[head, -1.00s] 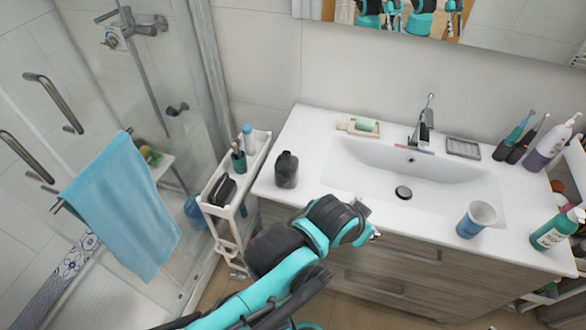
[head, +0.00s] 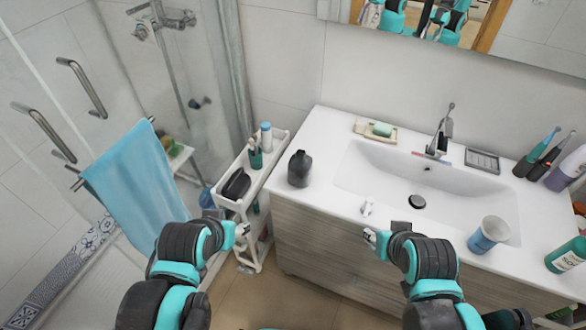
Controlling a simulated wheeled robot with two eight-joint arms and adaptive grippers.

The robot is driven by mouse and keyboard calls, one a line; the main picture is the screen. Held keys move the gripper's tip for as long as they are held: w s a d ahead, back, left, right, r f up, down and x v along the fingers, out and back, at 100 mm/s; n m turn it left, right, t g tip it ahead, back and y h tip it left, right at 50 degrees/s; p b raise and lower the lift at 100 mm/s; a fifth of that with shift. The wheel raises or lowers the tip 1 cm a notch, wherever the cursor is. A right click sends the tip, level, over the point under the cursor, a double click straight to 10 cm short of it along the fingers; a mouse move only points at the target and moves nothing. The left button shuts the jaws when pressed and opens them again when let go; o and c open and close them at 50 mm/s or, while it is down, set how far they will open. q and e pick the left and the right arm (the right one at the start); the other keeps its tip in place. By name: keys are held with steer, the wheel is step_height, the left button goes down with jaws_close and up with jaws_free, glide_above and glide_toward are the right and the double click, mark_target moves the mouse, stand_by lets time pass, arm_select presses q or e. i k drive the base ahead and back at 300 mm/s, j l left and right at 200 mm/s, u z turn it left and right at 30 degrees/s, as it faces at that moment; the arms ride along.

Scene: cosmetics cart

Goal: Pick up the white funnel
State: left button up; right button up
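A small white object (head: 367,209) lies at the front edge of the white counter, left of the basin. It may be the white funnel, but it is too small to be sure. My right gripper (head: 369,236) is just in front of and below it, with a visible gap between them. My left gripper (head: 243,231) is by the front of the narrow white cart (head: 230,203), well left of the white object. Both grippers are small in view, and whether their fingers are open or shut is unclear. I see nothing held in either.
A dark bottle (head: 300,169) stands on the counter's left end. A blue cup (head: 489,235) stands at the front right. A soap dish (head: 376,131) and faucet (head: 441,131) are at the back. The cart holds a dark pouch (head: 236,184) and a toothbrush cup (head: 256,158).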

mark_target(493, 228)
steer(key=l+z, duration=0.1)
steer(key=z, duration=1.55)
steer(key=i+l+u, duration=0.3)
steer(key=k+l, duration=0.05)
steer(key=k, duration=0.05)
